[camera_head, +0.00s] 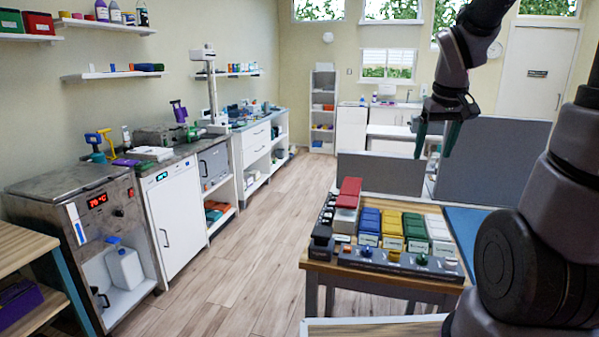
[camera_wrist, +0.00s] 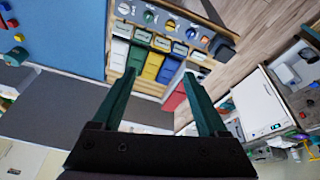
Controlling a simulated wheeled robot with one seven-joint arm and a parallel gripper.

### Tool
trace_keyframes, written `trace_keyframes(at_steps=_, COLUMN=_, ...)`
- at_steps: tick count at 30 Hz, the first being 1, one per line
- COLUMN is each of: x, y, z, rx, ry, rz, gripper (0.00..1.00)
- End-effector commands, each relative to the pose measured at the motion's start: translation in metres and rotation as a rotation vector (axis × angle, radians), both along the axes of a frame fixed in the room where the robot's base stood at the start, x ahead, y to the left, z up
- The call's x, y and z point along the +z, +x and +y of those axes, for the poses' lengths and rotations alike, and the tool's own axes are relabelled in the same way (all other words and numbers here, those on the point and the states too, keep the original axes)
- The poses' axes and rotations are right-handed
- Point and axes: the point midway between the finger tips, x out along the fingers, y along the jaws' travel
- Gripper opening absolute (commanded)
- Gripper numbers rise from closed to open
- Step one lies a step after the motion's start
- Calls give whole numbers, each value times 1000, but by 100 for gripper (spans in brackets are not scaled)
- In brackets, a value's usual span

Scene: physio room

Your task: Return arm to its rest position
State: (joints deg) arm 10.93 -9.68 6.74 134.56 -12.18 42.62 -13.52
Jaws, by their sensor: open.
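My gripper (camera_head: 436,138) hangs in the air at the upper right of the head view, above and behind the wooden table (camera_head: 385,283). Its two green fingers are apart with nothing between them, and they also show spread in the wrist view (camera_wrist: 162,90). My arm is bent, with its upper links along the right side of the head view. The gripper touches nothing that I can see.
The table holds a dark rack (camera_head: 400,262) with blue, yellow, green and white boxes, and a red box (camera_head: 350,186). Grey partitions (camera_head: 380,173) stand behind it. Counters with a steel heater unit (camera_head: 85,205) line the left wall. The wooden floor (camera_head: 235,255) between is clear.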

Motion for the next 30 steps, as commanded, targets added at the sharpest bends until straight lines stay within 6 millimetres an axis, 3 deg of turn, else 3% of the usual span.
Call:
trace_keyframes(at_steps=1, x=20, y=-13, z=9, rx=-33, ry=25, rz=-45, gripper=76)
trace_keyframes(at_steps=6, x=64, y=-60, z=35, rx=-148, ry=149, rz=-157, gripper=76)
trace_keyframes(at_steps=12, x=93, y=-107, z=58, rx=-233, ry=303, rz=-244, gripper=76)
trace_keyframes(at_steps=15, x=100, y=-120, z=64, rx=-254, ry=353, rz=-265, gripper=76)
trace_keyframes(at_steps=30, x=103, y=-128, z=68, rx=-267, ry=382, rz=-272, gripper=76)
